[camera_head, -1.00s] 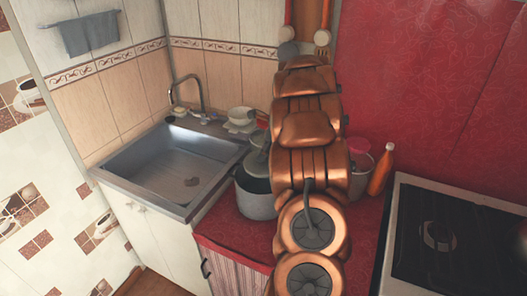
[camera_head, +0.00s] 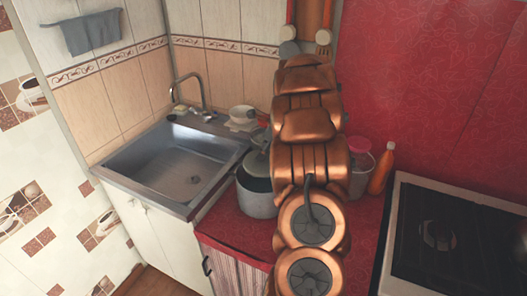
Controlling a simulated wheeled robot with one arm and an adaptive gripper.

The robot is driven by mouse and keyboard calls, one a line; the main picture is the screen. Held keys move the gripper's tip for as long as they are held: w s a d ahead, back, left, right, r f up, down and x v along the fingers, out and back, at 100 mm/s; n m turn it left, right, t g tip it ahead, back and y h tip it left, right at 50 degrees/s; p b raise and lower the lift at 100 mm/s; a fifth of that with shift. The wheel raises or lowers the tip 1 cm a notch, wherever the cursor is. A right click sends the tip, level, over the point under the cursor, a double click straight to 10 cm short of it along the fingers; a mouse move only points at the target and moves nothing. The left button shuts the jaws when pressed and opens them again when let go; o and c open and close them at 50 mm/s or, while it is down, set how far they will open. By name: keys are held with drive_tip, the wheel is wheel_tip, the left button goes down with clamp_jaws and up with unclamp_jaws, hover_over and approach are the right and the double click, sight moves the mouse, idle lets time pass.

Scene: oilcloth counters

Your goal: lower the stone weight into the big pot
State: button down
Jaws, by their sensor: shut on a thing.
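The big pot (camera_head: 257,203) is a grey metal pot on the red counter, right of the sink. Its dark opening shows on the left, and my copper arm covers its right side. A grey lid-like piece (camera_head: 257,163) shows at the back of the pot's opening, against my arm; I cannot tell whether it touches the rim. My gripper is hidden behind my arm. I cannot make out the stone weight.
The empty steel sink (camera_head: 170,165) is left of the pot. A white bowl (camera_head: 242,114) stands behind it. An orange bottle (camera_head: 381,170) and a pink-topped container (camera_head: 360,170) stand right of my arm, beside the stove (camera_head: 450,240).

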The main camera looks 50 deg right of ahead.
idle(0.3)
wheel_tip(320, 180, down, 13)
drive_tip(key=b, duration=0.1)
drive_tip(key=shift+r+b, duration=0.2)
drive_tip(key=shift+b, duration=0.2)
idle(2.5)
drive_tip(key=shift+f, duration=0.2)
idle(0.7)
drive_tip(key=c, duration=0.7)
unclamp_jaws()
drive_tip(key=shift+r, duration=0.1)
drive_tip(key=v, duration=1)
drive_tip(key=shift+s+d+r, duration=0.1)
drive_tip(key=shift+r, duration=0.1)
drive_tip(key=shift+s+r, duration=0.3)
drive_tip(key=shift+r, duration=0.3)
